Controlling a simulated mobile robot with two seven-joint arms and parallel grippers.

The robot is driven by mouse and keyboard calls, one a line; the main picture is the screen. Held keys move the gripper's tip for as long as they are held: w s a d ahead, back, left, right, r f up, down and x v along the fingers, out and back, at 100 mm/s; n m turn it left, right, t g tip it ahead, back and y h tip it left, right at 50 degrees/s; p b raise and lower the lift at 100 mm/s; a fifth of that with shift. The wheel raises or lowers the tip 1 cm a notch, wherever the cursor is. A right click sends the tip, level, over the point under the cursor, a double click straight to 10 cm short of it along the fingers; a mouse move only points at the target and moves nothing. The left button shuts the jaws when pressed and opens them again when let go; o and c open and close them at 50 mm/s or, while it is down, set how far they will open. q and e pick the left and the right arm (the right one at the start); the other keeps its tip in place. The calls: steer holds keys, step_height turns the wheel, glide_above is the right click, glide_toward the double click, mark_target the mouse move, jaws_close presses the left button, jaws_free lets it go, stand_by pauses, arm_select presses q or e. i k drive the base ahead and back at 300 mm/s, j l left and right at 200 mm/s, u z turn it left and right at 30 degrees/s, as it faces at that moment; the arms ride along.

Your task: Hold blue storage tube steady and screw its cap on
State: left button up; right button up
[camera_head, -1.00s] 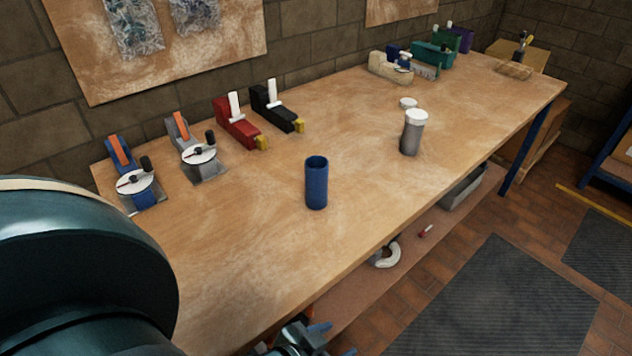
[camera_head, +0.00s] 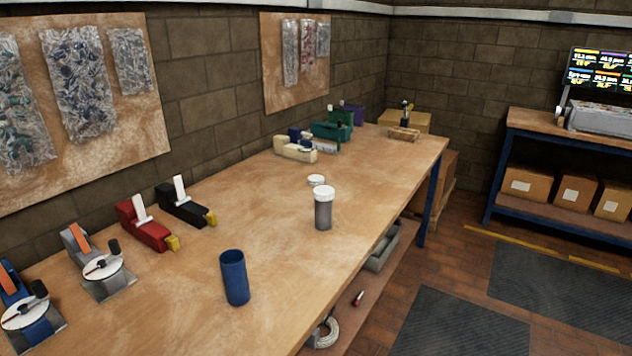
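The blue storage tube (camera_head: 235,278) stands upright and open-topped near the front edge of the wooden workbench (camera_head: 270,215). A grey tube (camera_head: 323,213) with a white cap (camera_head: 324,193) on it stands farther along the bench. A loose white cap (camera_head: 316,180) lies flat on the bench just behind the grey tube. Neither of my grippers shows in this view.
Red (camera_head: 145,226) and black (camera_head: 184,205) tools and two round-topped devices (camera_head: 103,267) line the bench's wall side. Tape dispensers and bins (camera_head: 331,131) stand at the far end. The bench around the blue tube is clear. Shelves with boxes (camera_head: 575,190) stand at right.

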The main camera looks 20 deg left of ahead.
mark_target(236, 280)
steer(key=i+l+u, duration=0.1)
steer(key=i+l, duration=0.4)
steer(key=i+l+u, duration=0.1)
steer(key=i+l, duration=0.4)
steer(key=i+l+u, duration=0.1)
steer(key=i+l, duration=0.4)
steer(key=l, duration=0.2)
steer(key=i+l, duration=0.45)
steer(key=l, duration=0.2)
steer(key=j+u, duration=0.05)
